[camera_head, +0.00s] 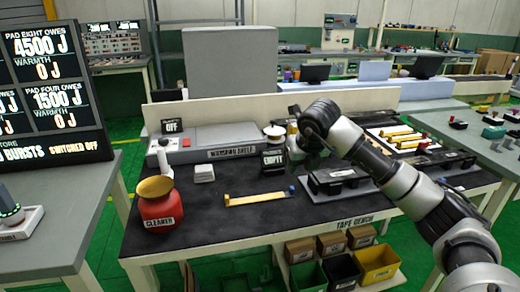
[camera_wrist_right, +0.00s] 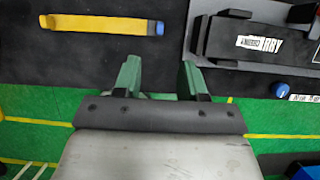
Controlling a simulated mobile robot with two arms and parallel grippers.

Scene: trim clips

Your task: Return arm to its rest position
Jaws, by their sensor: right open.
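My right arm (camera_head: 405,185) comes in from the right and reaches over the dark bench top. Its wrist is bent above the middle of the bench, and its gripper is largely hidden behind it in the head view. In the right wrist view my right gripper (camera_wrist_right: 160,78) shows two green fingers spread apart with nothing between them. It hangs over the bench's front edge, apart from the yellow strip (camera_wrist_right: 95,24) and the black holder (camera_wrist_right: 255,40). My left gripper is not in view.
The bench (camera_head: 225,225) bears a red cleaner pot (camera_head: 157,210), a warming shelf (camera_head: 220,138), a jar marked empty (camera_head: 273,160), the yellow strip (camera_head: 255,199) and the black holder (camera_head: 340,182). Small bins (camera_head: 375,264) stand below the front edge. A display (camera_head: 45,75) stands left.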

